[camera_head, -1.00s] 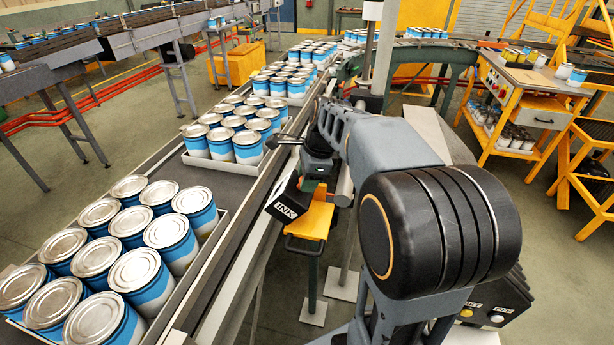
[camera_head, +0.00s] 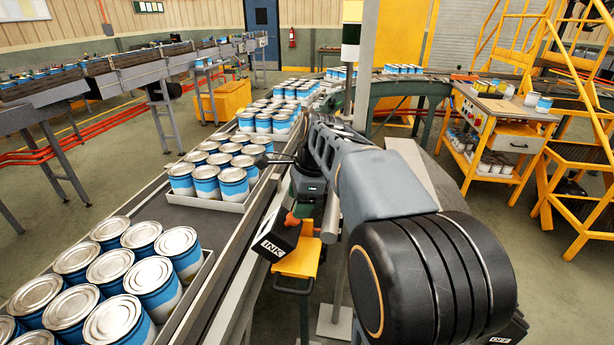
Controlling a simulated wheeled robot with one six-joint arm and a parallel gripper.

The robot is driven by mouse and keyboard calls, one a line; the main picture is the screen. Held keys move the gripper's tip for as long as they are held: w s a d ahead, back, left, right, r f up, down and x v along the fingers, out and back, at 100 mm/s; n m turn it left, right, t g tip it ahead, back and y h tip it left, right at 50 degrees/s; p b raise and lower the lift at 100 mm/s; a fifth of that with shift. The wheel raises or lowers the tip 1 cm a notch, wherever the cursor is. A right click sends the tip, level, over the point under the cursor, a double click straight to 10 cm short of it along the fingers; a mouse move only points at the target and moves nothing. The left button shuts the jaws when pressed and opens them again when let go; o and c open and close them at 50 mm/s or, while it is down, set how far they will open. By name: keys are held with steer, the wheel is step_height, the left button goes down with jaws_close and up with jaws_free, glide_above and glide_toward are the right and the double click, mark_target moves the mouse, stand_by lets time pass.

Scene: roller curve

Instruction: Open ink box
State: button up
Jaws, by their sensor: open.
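The ink box (camera_head: 282,240) is a black box with a white "INK" label, tilted beside the conveyor's right side, above a yellow stand. I cannot tell whether its lid is open. My gripper (camera_head: 267,158) is above and behind the box in the head view, at the conveyor's right edge near the cans. Its dark fingers point left, are small in the picture and hold nothing that I can see. My arm hides much of the area right of the box.
The conveyor (camera_head: 207,255) carries trays of blue and white cans close to my gripper. A yellow stand (camera_head: 298,262) is under the ink box. A grey post (camera_head: 362,75) rises behind my arm. A yellow work table (camera_head: 505,125) and ladder stand at right.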

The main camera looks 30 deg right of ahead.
steer(key=v, duration=0.8)
steer(key=shift+r, duration=0.35)
steer(key=shift+s+p, duration=0.1)
steer(key=shift+p, duration=0.2)
